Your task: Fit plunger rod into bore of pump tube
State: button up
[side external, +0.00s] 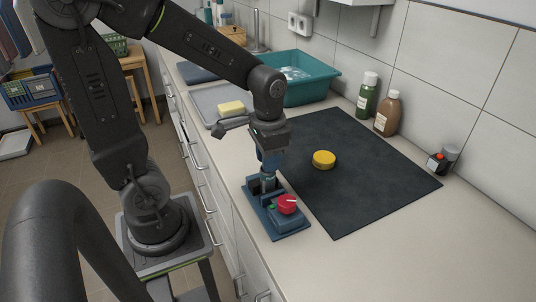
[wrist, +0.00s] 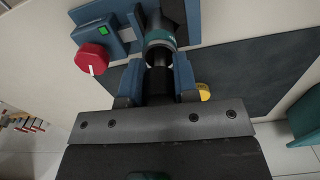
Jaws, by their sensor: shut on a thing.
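My gripper (wrist: 156,78) is shut on the dark plunger rod (wrist: 158,82), with one blue finger on each side of it. The pump tube (wrist: 160,38), grey with a teal collar, stands in a blue fixture (side external: 292,227) straight ahead of the rod. The rod's far end is at the collar's mouth; I cannot tell how far, if at all, it is inside the bore. In the side view my gripper (side external: 268,160) points down right above the tube, and the fingers hide most of the rod.
The fixture carries a red knob (side external: 287,204) and a green button (wrist: 103,30). A yellow disc (side external: 324,160) lies on the dark mat (side external: 375,180). A teal basin (side external: 312,92), two bottles (side external: 387,112) and a small red-buttoned box (side external: 437,163) stand further back. The mat is mostly clear.

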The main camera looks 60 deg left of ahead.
jog(key=shift+f, duration=0.3)
jog(key=o, duration=1)
notch_tip(320, 180, up, 14)
jog(key=shift+f, duration=0.1)
jog(key=s+d+f+t, duration=0.1)
jog(key=s+t, duration=0.1)
jog(key=s+d+f+t, duration=0.1)
jog(key=d, duration=0.1)
jog(key=s+d+f+t, duration=0.1)
jog(key=s+t, duration=0.1)
jog(key=shift+s+d+n+t, duration=0.3)
jog(key=shift+s+d+n, duration=0.05)
jog(key=shift+d+n, duration=0.05)
